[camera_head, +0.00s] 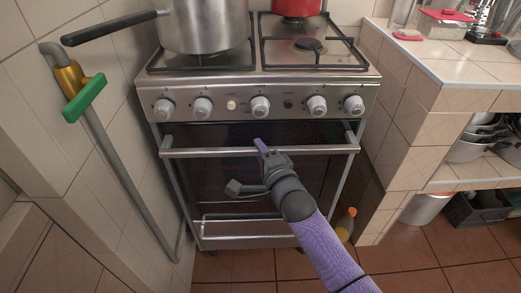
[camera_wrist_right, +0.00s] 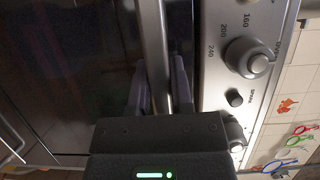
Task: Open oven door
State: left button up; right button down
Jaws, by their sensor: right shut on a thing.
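The oven door (camera_head: 225,185) has a dark glass front and a metal bar handle (camera_head: 210,152) across its top, below the knob panel. My right gripper (camera_head: 264,150) is at the middle of this handle, shut on it. In the right wrist view, the handle (camera_wrist_right: 154,45) runs between the two fingers of my right gripper (camera_wrist_right: 160,90), with the dark door glass (camera_wrist_right: 70,60) to the left. The door looks upright or nearly so; I cannot tell whether it is slightly ajar. My left gripper is not in view.
A large pot (camera_head: 205,25) and a red pot (camera_head: 297,7) stand on the stove top. A grey pipe with a green valve handle (camera_head: 85,98) runs down the left wall. A tiled counter (camera_head: 440,60) stands close on the right. A bottle (camera_head: 346,222) stands on the floor beside the oven.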

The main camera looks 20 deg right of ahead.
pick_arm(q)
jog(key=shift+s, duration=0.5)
pick_arm(e)
jog(key=shift+f, duration=0.1)
